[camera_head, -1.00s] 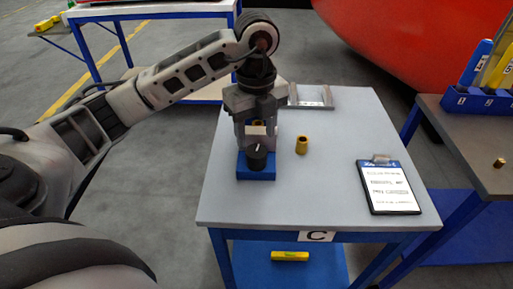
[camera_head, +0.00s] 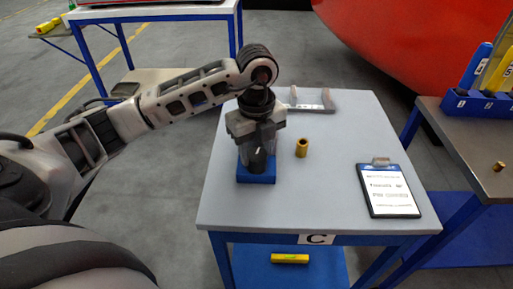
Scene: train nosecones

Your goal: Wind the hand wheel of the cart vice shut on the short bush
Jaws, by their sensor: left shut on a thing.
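The cart vice (camera_head: 256,178) stands on the left part of the grey cart top, its blue base showing. Its dark hand wheel (camera_head: 258,163) faces me, with a small white mark. My left gripper (camera_head: 258,153) points down over the vice and is shut on the hand wheel, its fingers on either side. The gripper body covers the vice jaws, so any bush between them is hidden. A brass-yellow bush (camera_head: 302,147) stands upright on the cart to the right of the vice, apart from it. I cannot tell whether it is the short one. My right gripper is not in view.
A clipboard (camera_head: 390,190) lies at the cart's right side. A grey bracket (camera_head: 308,103) sits at the back. A bench on the right holds a blue rack (camera_head: 485,104) and a small brass piece (camera_head: 499,166). The cart's front middle (camera_head: 310,200) is clear.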

